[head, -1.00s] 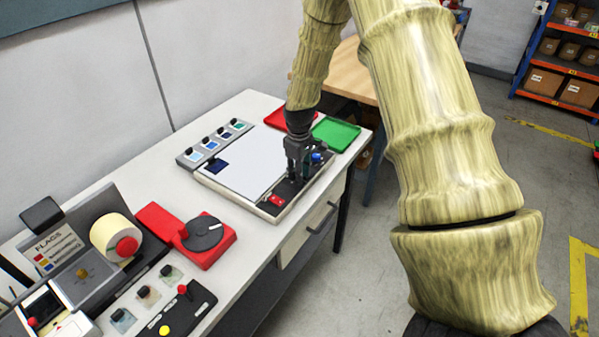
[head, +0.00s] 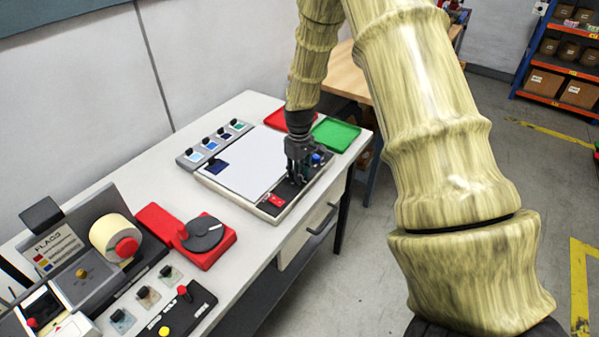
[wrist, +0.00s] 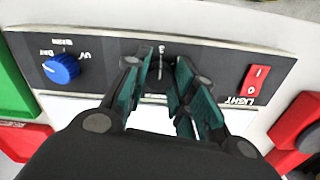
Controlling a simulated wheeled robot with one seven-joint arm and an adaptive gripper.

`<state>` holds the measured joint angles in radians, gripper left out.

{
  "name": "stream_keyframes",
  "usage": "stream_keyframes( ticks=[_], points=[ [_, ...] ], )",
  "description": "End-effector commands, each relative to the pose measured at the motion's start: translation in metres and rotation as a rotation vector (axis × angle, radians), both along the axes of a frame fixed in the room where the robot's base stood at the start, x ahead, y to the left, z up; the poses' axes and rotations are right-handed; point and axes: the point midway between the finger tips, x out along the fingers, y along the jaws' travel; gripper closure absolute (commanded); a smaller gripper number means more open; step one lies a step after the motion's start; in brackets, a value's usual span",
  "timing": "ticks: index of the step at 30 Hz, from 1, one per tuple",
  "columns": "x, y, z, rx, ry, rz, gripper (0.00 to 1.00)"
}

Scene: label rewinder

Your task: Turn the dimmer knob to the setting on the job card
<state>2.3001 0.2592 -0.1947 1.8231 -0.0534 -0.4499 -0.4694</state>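The dark control panel (wrist: 220,60) carries a blue knob (wrist: 60,70) with DAY and UV marks, and a red rocker switch (wrist: 256,78) labelled LIGHT. My gripper (wrist: 163,75) is over the panel between them, its teal-padded fingers apart. A "3" mark and a pale line show between the fingertips. The dimmer knob is not clearly made out; black on black, it may sit between the fingers, and contact cannot be told. In the head view my gripper (head: 298,172) points down at the panel beside the white light board (head: 247,163). I cannot make out a job card.
A green tray (head: 336,133) and a red tray (head: 283,117) lie beyond the panel. A row of small knobs (head: 213,143) lines the board's far side. A red unit with a black dial (head: 203,233) and a label roll (head: 112,238) stand to the left.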

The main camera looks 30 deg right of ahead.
Motion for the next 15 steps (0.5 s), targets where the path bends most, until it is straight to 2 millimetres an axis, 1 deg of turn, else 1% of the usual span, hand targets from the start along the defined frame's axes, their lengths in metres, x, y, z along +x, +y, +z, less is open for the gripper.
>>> stream_keyframes(
  ticks=[1,3,4,12,15],
  points=[
    [0.0035,-0.0008,0.0028,-0.003,-0.008,0.001,0.67],
    [0.0029,-0.0009,0.0024,-0.002,-0.006,0.001,0.54],
    [0.0027,-0.0008,0.0022,-0.002,-0.006,0.001,0.52],
    [0.0014,-0.0004,0.0013,-0.001,-0.003,0.001,0.52],
    [0.0016,-0.0003,0.0043,-0.001,-0.003,0.001,0.52]
  ],
)
